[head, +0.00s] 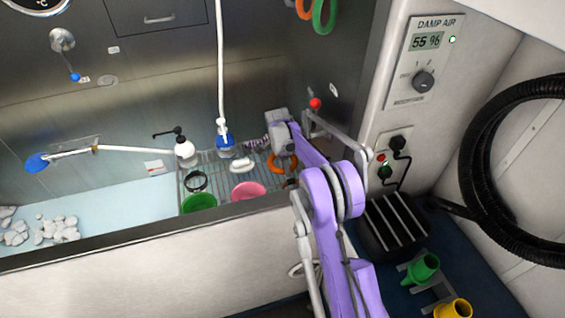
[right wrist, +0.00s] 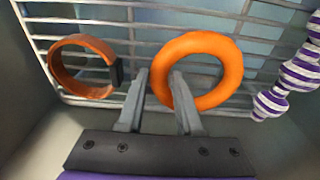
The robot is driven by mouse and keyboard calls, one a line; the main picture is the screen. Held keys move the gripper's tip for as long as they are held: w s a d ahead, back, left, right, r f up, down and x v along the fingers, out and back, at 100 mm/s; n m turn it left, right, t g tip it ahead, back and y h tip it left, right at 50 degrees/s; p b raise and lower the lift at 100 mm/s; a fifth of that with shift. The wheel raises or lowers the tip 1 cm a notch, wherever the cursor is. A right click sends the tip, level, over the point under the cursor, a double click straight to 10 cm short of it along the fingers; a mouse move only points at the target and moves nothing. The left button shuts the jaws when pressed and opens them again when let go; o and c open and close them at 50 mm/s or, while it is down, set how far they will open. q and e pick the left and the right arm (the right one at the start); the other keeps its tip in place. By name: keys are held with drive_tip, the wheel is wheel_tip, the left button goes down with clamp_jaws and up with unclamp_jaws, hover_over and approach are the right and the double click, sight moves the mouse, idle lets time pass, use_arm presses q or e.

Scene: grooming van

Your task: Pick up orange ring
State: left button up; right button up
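The orange ring (right wrist: 232,80) lies at the wire rack in the right wrist view. It shows partly behind my arm in the head view (head: 283,168). My right gripper (right wrist: 159,75) is open, its two fingers apart. The ring's left rim shows between the fingertips, and the right finger overlaps the ring's opening. I cannot tell whether either finger touches it. In the head view my right gripper (head: 281,147) is over the rack's right part, with its fingertips hard to make out. My left gripper is not in view.
The wire rack (right wrist: 150,32) also holds a brown collar (right wrist: 70,78) left of the fingers and a purple-white striped item (right wrist: 285,82) at right. In the head view a green bowl (head: 199,203) and pink bowl (head: 248,190) sit behind the tub's front wall (head: 150,262).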

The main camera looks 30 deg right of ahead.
drive_tip(key=c, duration=0.5)
clamp_jaws()
drive_tip(key=shift+r, duration=0.1)
